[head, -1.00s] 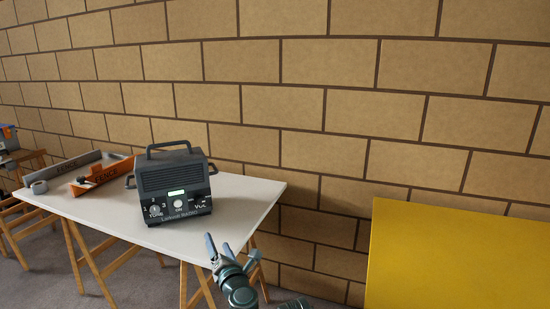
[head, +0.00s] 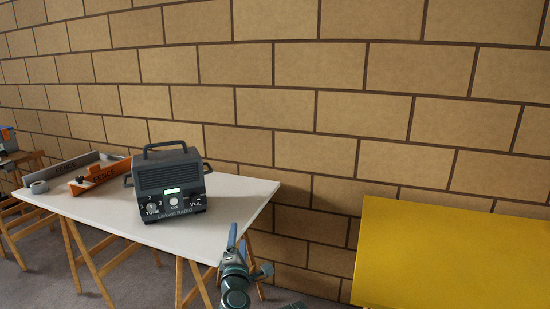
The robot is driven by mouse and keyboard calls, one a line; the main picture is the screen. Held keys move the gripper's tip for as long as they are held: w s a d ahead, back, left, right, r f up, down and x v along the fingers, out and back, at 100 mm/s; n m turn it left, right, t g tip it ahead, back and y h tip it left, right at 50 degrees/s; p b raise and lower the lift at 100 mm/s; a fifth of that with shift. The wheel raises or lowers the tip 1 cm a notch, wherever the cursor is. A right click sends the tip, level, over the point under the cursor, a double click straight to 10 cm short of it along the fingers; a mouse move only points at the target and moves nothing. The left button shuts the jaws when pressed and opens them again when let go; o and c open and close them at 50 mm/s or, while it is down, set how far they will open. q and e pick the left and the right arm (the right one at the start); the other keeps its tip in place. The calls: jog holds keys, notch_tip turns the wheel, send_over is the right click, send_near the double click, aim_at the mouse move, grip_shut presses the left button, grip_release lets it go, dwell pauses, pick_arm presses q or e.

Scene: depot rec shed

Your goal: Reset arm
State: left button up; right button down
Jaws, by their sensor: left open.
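My left gripper (head: 238,243) shows at the bottom middle, with its blue-tipped fingers pointing up, just off the right front edge of the white table (head: 230,200). It is open and I see nothing between its fingers. A dark grey radio (head: 168,180) with a top handle, a lit green display and knobs stands upright on the table. The gripper is to the right of the radio and apart from it. My right gripper is not in view.
A yellow panel (head: 450,250) stands at the right. A block wall (head: 330,110) closes the back.

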pick_arm(q)
jog(key=s+d+f+m+g+h, duration=0.3)
jog(key=f+m+g, duration=0.2)
jog(key=f+m, duration=0.3)
jog(key=s+d+f+m+g+h, duration=0.35)
jog(key=f+m, duration=0.25)
jog(key=m, duration=0.4)
jog(key=s+a+f+m+g+y, duration=0.5)
jog(key=s+a+f+g, duration=0.5)
jog(key=s+a, duration=0.3)
jog(key=s+d+m+y, duration=0.1)
jog(key=s+d+m, duration=0.3)
jog(key=d, duration=0.6)
notch_tip(320, 180, up, 27)
jog(key=s+p, duration=0.1)
jog(key=p, duration=2.6)
jog(key=shift+s+d+r+n, duration=0.2)
jog(key=shift+s+d+n, duration=0.1)
jog(key=shift+s+d, duration=0.15)
jog(key=shift+g, duration=0.25)
